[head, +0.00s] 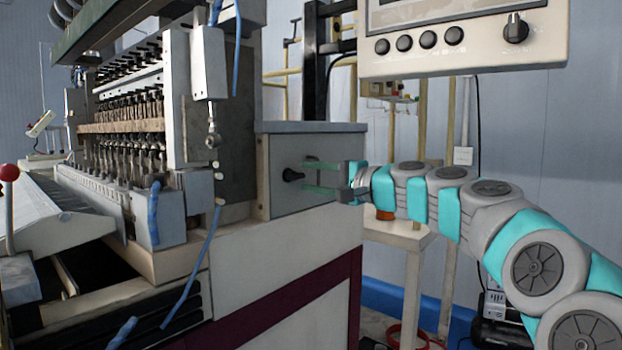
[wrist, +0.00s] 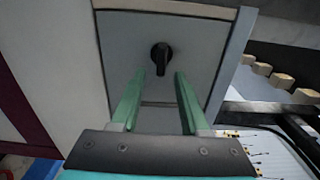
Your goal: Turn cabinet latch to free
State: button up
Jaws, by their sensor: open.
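The cabinet latch (head: 292,175) is a small black knob on the grey side panel of the cabinet (head: 330,150). In the wrist view the latch (wrist: 160,56) sits on the grey door panel (wrist: 200,50), with its handle pointing down. My gripper (head: 312,178) reaches in from the right with its green fingers toward the panel. In the wrist view my gripper (wrist: 156,85) is open, and the latch shows just beyond and between the fingertips. The fingers look apart from the latch; the exact gap is hard to tell.
The coil winding machine (head: 130,130) fills the left side, with blue cables hanging near it. A control panel with knobs (head: 460,45) hangs above my arm. A small wooden stand (head: 395,237) is below my gripper. A pale wall lies behind.

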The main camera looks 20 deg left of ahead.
jog(key=v, duration=0.7)
jog(key=shift+b, duration=0.45)
jog(key=s+d+f+n+g+h, duration=0.2)
jog(key=s+d+f+h, duration=0.15)
jog(key=s+f, duration=0.75)
jog(key=s+d+f+n+g+h, duration=0.25)
jog(key=s+f+h, duration=0.25)
jog(key=s+f, duration=0.5)
jog(key=s+d+f+g+h, duration=0.4)
jog(key=s+d+f+h, duration=0.4)
jog(key=s+d+f, duration=1.3)
jog(key=d, duration=0.3)
jog(key=shift+d+f, duration=0.15)
jog(key=shift+f, duration=0.15)
